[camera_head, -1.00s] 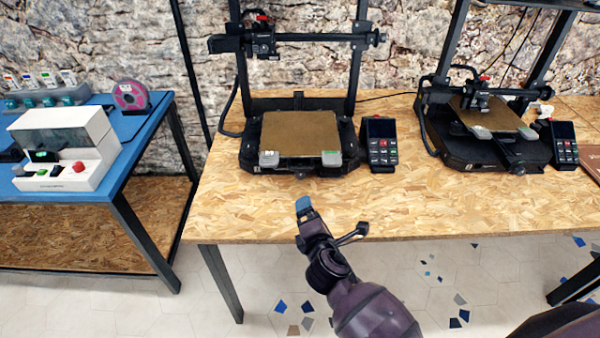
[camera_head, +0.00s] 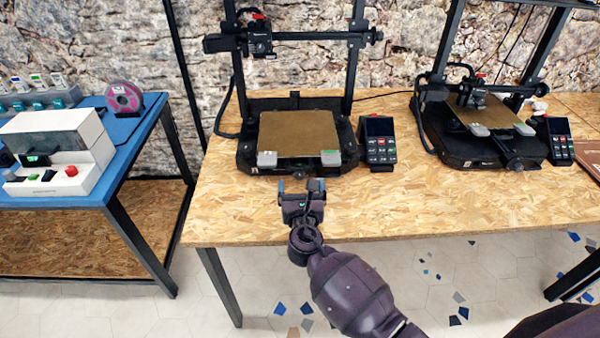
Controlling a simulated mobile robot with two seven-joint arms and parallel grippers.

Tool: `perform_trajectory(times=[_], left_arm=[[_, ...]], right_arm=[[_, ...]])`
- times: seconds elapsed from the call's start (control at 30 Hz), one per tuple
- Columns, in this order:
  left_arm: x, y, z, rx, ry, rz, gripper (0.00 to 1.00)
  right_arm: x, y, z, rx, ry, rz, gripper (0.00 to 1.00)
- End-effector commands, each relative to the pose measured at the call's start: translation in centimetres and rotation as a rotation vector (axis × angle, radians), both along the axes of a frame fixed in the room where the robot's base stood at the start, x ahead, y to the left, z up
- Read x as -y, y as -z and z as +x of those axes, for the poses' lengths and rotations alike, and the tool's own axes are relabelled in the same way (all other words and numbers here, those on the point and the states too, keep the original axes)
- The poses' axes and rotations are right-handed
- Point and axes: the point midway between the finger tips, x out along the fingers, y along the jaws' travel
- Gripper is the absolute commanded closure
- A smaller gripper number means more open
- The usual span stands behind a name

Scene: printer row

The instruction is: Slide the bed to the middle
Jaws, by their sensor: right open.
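The nearer printer (camera_head: 252,160) stands on the wooden table, with a flat brown bed (camera_head: 299,132) on its black base. Two grey clips sit at the bed's front corners, the left clip (camera_head: 267,159) and the right clip (camera_head: 331,157). My right gripper (camera_head: 302,186) is open and empty, just in front of the bed's front edge and apart from it. Its fingers point toward the printer. A second printer (camera_head: 470,150) stands to the right with its own brown bed (camera_head: 487,113). My left gripper is not in view.
A control box with a screen (camera_head: 378,142) stands right of the nearer printer. Another control box (camera_head: 560,140) stands by the second printer. A blue table (camera_head: 128,160) at left holds a white machine (camera_head: 75,135) and a pink spool (camera_head: 124,97). The wooden table's front (camera_head: 420,205) is clear.

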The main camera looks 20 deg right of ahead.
Motion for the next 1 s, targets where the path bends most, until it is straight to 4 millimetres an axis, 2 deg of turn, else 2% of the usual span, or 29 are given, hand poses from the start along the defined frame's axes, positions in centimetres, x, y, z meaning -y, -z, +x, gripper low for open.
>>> perform_trajectory(times=[0.1,0.3,0.5,0.77,0.87,1.0], left_arm=[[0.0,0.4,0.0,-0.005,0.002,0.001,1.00],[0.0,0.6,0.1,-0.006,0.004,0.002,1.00],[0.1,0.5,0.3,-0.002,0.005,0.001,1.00],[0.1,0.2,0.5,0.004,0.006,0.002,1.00],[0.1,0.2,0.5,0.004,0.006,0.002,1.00],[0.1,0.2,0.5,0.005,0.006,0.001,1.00]], right_arm=[[0.5,0.1,2.1,-0.001,-0.001,-0.002,0.09],[1.2,0.1,4.4,-0.001,-0.001,0.000,0.09],[1.5,0.0,5.4,0.000,-0.001,0.001,0.09],[1.6,0.0,5.5,0.001,-0.001,0.002,0.09],[1.6,0.0,5.5,0.001,-0.001,0.002,0.21],[1.6,0.0,5.5,0.001,-0.001,0.002,0.43]])
